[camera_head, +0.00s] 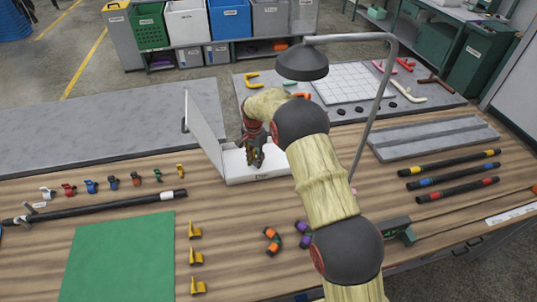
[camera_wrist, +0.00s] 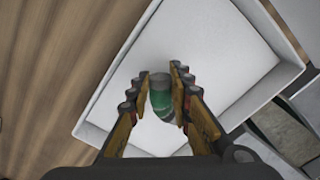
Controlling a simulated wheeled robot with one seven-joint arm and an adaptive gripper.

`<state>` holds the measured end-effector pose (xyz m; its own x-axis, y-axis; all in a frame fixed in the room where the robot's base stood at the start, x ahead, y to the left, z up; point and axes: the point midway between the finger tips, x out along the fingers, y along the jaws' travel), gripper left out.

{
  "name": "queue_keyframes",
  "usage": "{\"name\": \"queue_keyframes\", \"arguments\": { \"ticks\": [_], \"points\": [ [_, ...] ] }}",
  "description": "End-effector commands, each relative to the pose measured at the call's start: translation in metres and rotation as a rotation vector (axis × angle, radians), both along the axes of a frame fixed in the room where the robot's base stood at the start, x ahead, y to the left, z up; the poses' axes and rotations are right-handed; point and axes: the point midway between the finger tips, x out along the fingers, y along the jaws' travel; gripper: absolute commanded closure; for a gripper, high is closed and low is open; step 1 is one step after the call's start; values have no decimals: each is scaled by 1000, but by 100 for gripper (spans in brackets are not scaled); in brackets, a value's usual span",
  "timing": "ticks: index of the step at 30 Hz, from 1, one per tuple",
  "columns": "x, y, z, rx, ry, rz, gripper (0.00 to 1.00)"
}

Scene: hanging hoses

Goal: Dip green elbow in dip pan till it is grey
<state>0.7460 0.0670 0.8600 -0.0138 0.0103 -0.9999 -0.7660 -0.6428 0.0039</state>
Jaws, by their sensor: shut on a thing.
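My gripper (camera_head: 254,160) is over the white dip pan (camera_head: 236,178), in front of its raised white lid (camera_head: 205,130). In the wrist view my gripper (camera_wrist: 158,88) is shut on the green elbow (camera_wrist: 160,100), which lies between its ridged finger pads. The elbow shows green on its body, with a greyer end toward the top of the picture. The pan's pale floor (camera_wrist: 215,45) lies behind the elbow. I cannot tell whether the elbow touches the pan's floor or hangs above it. In the head view my fingers mostly hide the elbow.
A lamp (camera_head: 302,64) on a bent pole stands behind my arm. A green mat (camera_head: 115,258), several small coloured clamps (camera_head: 91,186) and yellow holders (camera_head: 195,257) lie left. Dark hoses (camera_head: 450,168) lie right. Orange-and-black elbows (camera_head: 272,241) lie in front of the pan.

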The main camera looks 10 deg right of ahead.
Motion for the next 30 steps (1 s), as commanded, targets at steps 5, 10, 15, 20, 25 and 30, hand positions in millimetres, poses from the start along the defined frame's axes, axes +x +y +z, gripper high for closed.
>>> {"name": "queue_keyframes", "arguments": {
  "ticks": [5, 10, 15, 20, 25, 30],
  "points": [
    [0, -15, 1, 0, 0, 0, 100],
    [0, -29, 1, 1, -1, -2, 100],
    [0, -40, 1, 0, -1, 0, 100],
    [0, -43, 0, 0, -1, 0, 100],
    [0, -43, 0, 0, -1, 0, 100],
    [0, -43, 0, 0, -1, 0, 100]
  ]
}}
